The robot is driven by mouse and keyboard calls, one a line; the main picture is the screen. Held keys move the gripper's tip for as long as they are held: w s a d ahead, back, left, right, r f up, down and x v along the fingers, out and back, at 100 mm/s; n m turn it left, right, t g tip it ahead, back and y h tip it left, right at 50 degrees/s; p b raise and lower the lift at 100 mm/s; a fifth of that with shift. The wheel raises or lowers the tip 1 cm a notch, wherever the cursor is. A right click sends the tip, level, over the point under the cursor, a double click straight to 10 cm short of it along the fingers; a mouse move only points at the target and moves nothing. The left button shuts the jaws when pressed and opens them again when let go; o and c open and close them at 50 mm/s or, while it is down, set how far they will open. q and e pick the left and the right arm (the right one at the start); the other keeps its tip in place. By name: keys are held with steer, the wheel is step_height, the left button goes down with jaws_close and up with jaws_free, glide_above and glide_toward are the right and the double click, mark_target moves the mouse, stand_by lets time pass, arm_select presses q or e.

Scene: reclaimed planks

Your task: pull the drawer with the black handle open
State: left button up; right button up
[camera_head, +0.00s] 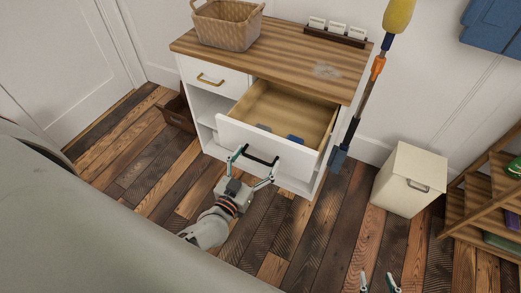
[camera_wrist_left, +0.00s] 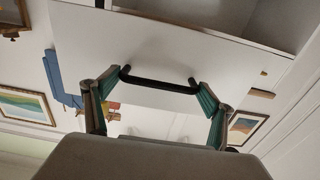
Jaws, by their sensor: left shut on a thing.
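The drawer (camera_head: 296,160) with the black handle (camera_head: 263,160) stands well out of the white cabinet, its wooden inside showing. A blue item (camera_head: 295,139) and a greyish one (camera_head: 263,127) lie in it. My left gripper (camera_head: 259,159) is at the drawer front, its two fingers at the two ends of the handle, shut on it. In the left wrist view the black handle (camera_wrist_left: 158,81) spans between the teal-padded fingers. My right gripper (camera_head: 377,281) shows only its fingertips at the bottom edge, apart and with nothing between them.
A closed drawer with a brass handle (camera_head: 211,79) is to the left. A wicker basket (camera_head: 228,27) and a card rack (camera_head: 337,33) stand on the cabinet top. A yellow-headed duster (camera_head: 398,16) leans at the cabinet's right, near a cream bin (camera_head: 407,180). Plank floor is clear in front.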

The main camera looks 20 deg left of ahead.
arm_select(q)
steer(key=shift+s+f, duration=0.1)
steer(key=shift+s, duration=0.2)
steer(key=o, duration=1.6)
steer(key=s, duration=1.2)
steer(key=shift+a, duration=0.2)
